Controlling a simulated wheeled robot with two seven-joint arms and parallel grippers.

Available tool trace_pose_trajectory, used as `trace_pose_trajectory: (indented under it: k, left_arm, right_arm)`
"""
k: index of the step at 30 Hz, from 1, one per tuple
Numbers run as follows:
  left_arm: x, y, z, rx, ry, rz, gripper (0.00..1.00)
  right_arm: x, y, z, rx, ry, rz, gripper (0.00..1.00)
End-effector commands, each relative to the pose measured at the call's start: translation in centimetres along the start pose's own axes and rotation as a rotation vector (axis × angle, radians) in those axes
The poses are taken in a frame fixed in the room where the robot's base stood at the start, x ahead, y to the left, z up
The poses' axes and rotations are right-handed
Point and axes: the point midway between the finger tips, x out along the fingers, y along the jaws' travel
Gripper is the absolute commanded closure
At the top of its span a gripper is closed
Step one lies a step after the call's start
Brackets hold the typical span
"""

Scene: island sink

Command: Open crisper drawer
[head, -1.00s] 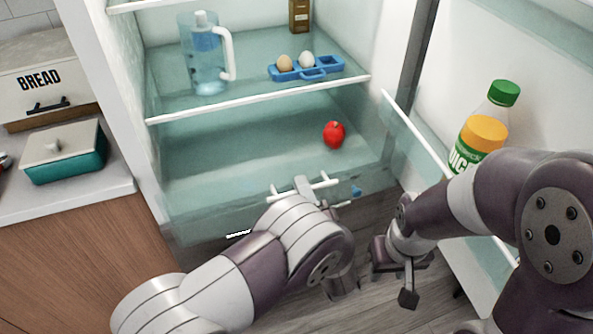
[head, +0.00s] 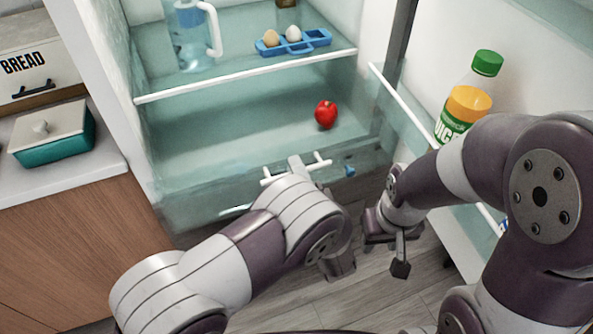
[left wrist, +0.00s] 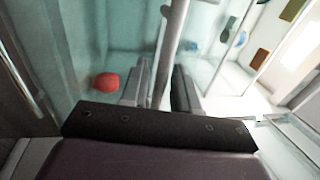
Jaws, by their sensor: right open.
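The crisper drawer (head: 200,208) is the clear bluish bin at the bottom of the open fridge. Its white bar handle (head: 322,164) is on its front, partly hidden by my left arm. My left gripper (head: 296,166) is at the handle. In the left wrist view, the handle bar (left wrist: 172,40) runs between the two fingers (left wrist: 160,88) and fills most of the gap, so they look shut on it. My right gripper (head: 386,252) is open and empty, low in front of the fridge door and apart from the drawer.
A red fruit (head: 326,114) lies behind the handle. A blue egg tray (head: 318,42) and a jug (head: 190,38) stand on the shelf above. A juice bottle (head: 468,100) is in the door at right. Counter and cabinet (head: 80,245) are at left. Floor (head: 385,300) is open below.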

Motion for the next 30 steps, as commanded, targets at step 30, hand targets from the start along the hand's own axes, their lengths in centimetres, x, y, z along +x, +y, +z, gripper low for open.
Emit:
trace_pose_trajectory:
  k: [30]
  left_arm:
    - [-7.5,0.0,0.0,-0.009,0.001,0.000,0.70]
  right_arm:
    - [0.3,0.0,0.0,0.000,0.000,0.000,0.57]
